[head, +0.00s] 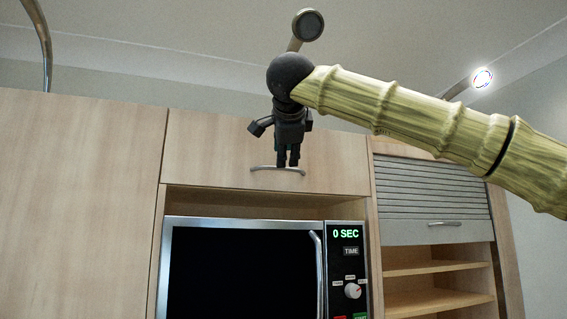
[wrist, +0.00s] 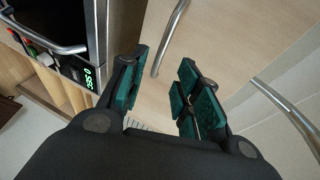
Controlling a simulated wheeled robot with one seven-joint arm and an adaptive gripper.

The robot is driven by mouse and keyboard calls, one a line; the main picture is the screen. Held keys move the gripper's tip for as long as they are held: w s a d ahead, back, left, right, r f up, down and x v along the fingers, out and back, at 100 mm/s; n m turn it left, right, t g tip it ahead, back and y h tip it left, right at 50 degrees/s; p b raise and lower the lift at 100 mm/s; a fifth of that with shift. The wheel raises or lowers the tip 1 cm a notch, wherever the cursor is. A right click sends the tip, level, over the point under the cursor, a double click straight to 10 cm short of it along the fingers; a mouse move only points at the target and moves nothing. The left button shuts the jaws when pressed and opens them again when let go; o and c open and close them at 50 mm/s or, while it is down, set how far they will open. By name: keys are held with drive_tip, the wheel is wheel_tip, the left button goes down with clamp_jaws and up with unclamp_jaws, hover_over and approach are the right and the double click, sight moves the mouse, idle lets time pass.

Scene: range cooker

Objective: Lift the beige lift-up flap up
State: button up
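The beige lift-up flap (head: 215,150) is a wood-grain panel above the microwave. It hangs closed, flush with the cabinet front. Its curved metal bar handle (head: 262,168) runs along the lower edge. My gripper (head: 288,163) is in front of the flap at the handle and hides the middle of it. In the wrist view the flap (wrist: 220,45) fills the upper middle, and its handle (wrist: 170,38) lies just beyond the gap between the green-padded fingers (wrist: 162,75). The fingers are apart with nothing between them. I cannot tell whether they touch the handle.
A microwave (head: 240,265) showing "0 SEC" stands below the flap, with its own vertical handle. A tall beige cabinet door (head: 75,180) is on the left. A grey roller shutter (head: 430,195) with open shelves (head: 440,270) below is on the right.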

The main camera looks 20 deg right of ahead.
drive_tip(key=p+x, duration=0.2)
drive_tip(key=x, duration=0.4)
drive_tip(key=shift+w+d, duration=0.15)
drive_tip(key=shift+w, duration=0.2)
drive_tip(key=shift+f, duration=0.1)
clamp_jaws()
